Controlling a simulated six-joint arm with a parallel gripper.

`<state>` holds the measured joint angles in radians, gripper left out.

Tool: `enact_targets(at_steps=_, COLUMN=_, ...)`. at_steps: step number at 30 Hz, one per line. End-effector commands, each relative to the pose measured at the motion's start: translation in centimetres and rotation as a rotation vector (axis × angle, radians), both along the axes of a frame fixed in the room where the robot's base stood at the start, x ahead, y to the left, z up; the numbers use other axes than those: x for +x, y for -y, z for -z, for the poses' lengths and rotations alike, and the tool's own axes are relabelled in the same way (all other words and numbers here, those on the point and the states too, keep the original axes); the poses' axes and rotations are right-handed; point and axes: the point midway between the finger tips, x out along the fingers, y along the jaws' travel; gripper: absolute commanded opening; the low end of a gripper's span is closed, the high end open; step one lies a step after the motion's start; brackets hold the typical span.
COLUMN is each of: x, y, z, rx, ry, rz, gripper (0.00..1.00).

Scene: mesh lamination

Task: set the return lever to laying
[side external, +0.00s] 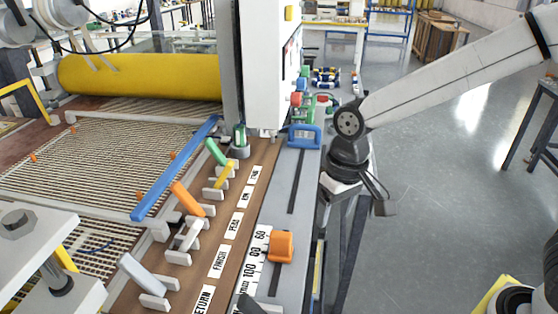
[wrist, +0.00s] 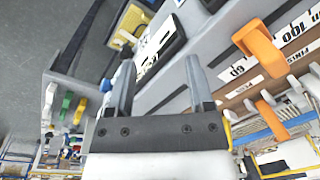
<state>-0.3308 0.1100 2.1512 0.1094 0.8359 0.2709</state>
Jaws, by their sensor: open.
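The lever nearest the RETURN label (side external: 203,300) is a pale grey one (side external: 137,271) at the lower left of the brown lever panel in the side view. It leans up and to the left from its white bracket. No laying mark is readable. I cannot identify this lever for sure in the wrist view. My gripper (side external: 380,198) hangs right of the grey rail, well apart from the levers. In the wrist view my gripper (wrist: 161,88) has its two fingers apart with nothing between them.
White, orange (side external: 186,198), yellow and green levers stand farther along the panel. An orange slider block (side external: 281,247) sits on the scaled grey rail, with a blue handle (side external: 304,137) at its far end. A white column (side external: 272,65) rises behind.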

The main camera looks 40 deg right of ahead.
Motion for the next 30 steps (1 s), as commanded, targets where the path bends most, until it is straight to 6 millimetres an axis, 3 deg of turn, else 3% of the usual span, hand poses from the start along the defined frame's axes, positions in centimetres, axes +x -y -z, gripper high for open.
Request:
enact_targets(at_steps=3, x=0.0, y=-3.4, z=-1.7, rx=0.01, ry=-0.05, rz=-0.015, gripper=0.68)
enact_targets(at_steps=8, x=-0.6, y=-7.2, z=-3.8, rx=0.015, ry=-0.114, rz=-0.029, gripper=0.68)
enact_targets(at_steps=14, x=1.5, y=-12.1, z=-4.8, rx=0.02, ry=-0.035, rz=-0.173, gripper=0.68)
enact_targets(at_steps=24, x=4.1, y=-24.9, z=-6.3, rx=0.047, ry=0.194, rz=-0.534, gripper=0.68)
enact_targets(at_steps=30, x=5.2, y=-30.3, z=-6.6, rx=0.057, ry=0.349, rz=-0.72, gripper=0.68)
